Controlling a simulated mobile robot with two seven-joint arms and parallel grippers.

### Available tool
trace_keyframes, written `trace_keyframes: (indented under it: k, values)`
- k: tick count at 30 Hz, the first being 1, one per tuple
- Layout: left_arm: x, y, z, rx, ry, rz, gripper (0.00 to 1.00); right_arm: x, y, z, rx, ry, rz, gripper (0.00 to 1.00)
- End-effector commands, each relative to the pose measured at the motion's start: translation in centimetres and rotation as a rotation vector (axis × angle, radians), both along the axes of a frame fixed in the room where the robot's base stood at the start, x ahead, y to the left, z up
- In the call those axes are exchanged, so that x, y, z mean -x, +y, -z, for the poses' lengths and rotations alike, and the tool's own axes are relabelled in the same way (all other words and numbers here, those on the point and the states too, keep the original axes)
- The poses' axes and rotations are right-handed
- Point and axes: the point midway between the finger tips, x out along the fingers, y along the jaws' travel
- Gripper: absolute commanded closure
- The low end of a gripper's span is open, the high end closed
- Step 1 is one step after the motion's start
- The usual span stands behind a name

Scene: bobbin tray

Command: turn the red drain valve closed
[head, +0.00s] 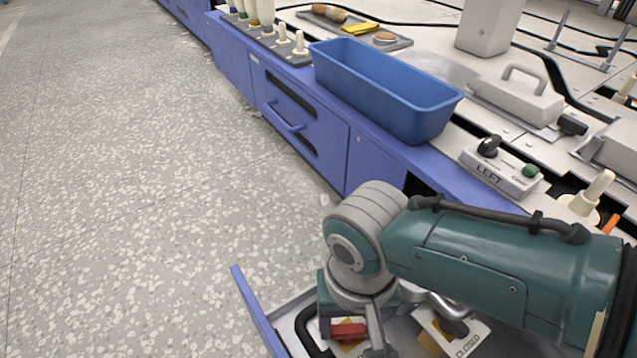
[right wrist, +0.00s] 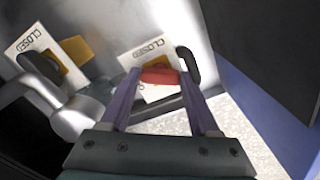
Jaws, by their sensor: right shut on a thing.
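The red drain valve handle (head: 348,333) is low in the head view, inside the open blue-edged compartment. It also shows in the right wrist view (right wrist: 160,76), lying crosswise in front of a white plate (right wrist: 147,55) marked CLOSED. My right gripper (right wrist: 160,82) reaches down over it, with one finger on each side, shut on the handle. The fingers and wrist hide part of the handle in the head view. I cannot tell whether the handle lines up with the CLOSED mark. My left gripper is not in view.
Another CLOSED plate (head: 468,341) with a dark handle (head: 455,325) is beside the red valve. A black curved part (right wrist: 188,65) is close to one finger. A blue panel edge (head: 256,312) sticks out on the left. A blue bin (head: 385,88) stands on the bench; the floor is clear.

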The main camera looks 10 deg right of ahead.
Motion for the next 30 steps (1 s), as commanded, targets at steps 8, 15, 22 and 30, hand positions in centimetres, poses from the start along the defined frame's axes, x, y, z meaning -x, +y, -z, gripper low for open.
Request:
trace_keyframes:
  k: [8,15,22,30]
  values:
    - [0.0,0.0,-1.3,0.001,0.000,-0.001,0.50,0.0,0.1,-0.2,-0.003,0.002,0.263,0.93]
    - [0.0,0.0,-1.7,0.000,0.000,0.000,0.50,0.0,0.1,-0.1,-0.001,0.001,0.491,0.93]
    - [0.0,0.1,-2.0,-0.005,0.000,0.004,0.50,0.0,0.1,0.0,-0.001,0.000,0.702,0.93]
    - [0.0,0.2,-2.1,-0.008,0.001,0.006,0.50,-0.1,0.1,0.0,0.000,-0.002,0.897,0.93]
